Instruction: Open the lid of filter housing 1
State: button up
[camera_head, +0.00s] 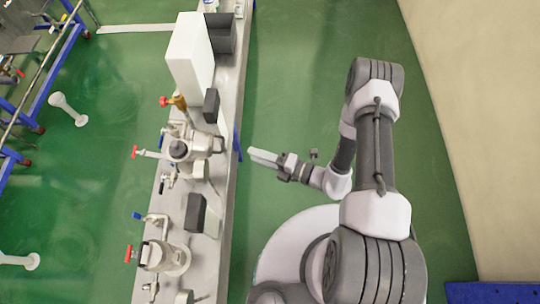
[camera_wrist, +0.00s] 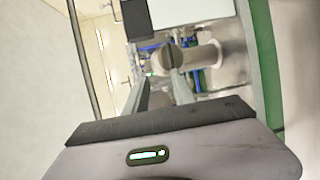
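Two metal filter housings stand on the long grey bench in the head view, an upper one (camera_head: 192,150) with a dark round cap on top and a lower one (camera_head: 172,259). I cannot read which is number 1. Both lids look closed, though the detail is small. My gripper (camera_head: 252,155) is beside the bench, to the right of the upper housing and apart from it. In the wrist view my gripper's two fingers (camera_wrist: 159,80) are spread with nothing between them. Beyond the tips is a pale cylindrical housing (camera_wrist: 202,56) with a dark round part.
The grey bench (camera_head: 228,112) carries a white box (camera_head: 188,55), dark boxes and red-handled valves (camera_head: 135,152). Green floor (camera_head: 300,60) is free to the right of the bench. Blue-framed racks (camera_head: 55,65) stand at left. A pale wall (camera_head: 480,110) is at right.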

jog(key=v, duration=0.4)
jog(key=shift+s+d, duration=0.1)
jog(key=shift+d, duration=0.05)
